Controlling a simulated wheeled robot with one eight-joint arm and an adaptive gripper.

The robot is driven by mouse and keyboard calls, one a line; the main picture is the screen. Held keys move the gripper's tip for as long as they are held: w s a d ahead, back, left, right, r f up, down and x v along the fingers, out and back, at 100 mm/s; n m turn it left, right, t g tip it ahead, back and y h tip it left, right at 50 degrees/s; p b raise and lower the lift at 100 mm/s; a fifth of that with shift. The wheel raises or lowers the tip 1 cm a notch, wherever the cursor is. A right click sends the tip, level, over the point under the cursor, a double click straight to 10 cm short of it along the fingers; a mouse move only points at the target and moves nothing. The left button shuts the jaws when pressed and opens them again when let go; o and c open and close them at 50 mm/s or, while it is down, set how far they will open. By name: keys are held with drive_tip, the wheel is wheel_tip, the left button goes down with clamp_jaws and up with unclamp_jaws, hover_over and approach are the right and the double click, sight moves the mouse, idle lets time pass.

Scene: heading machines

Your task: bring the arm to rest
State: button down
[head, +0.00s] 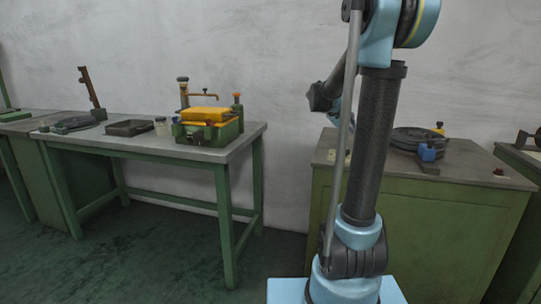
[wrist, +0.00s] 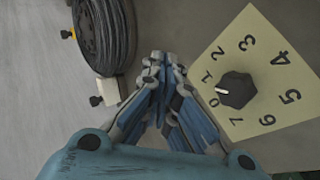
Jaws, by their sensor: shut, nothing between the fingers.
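My gripper (wrist: 160,62) is shut and empty in the wrist view, its blue and grey fingers together at the tips. To its right is a cream dial plate (wrist: 262,57) with numbers 0 to 7 and a black knob (wrist: 238,90). The knob's white mark points left, roughly between 0 and 1. The fingers appear apart from the knob. In the head view my arm rises in front of the green cabinet (head: 440,225), and my gripper cannot be made out clearly there.
A dark wire coil (wrist: 103,35) and a white block (wrist: 107,91) lie left of my gripper. In the head view, a workbench (head: 170,140) on the left holds a yellow and green machine (head: 207,122) and a dark tray (head: 130,127). Open floor lies in front of the bench.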

drive_tip(key=s+a+f+y, duration=0.3)
drive_tip(key=s+a+f, duration=0.2)
drive_tip(key=s, duration=0.6)
drive_tip(key=s+a+f+y, duration=0.3)
drive_tip(key=s+a+f, duration=0.3)
drive_tip(key=s, duration=0.5)
drive_tip(key=s+a+f+y, duration=0.3)
drive_tip(key=s+a+f, duration=0.2)
drive_tip(key=s+f, duration=0.3)
drive_tip(key=s, duration=0.3)
drive_tip(key=shift+a+m+y, duration=0.3)
drive_tip(key=shift+a+m, duration=0.05)
drive_tip(key=shift+m, duration=0.05)
drive_tip(key=shift+w+f, duration=0.25)
drive_tip(key=shift+w, duration=0.2)
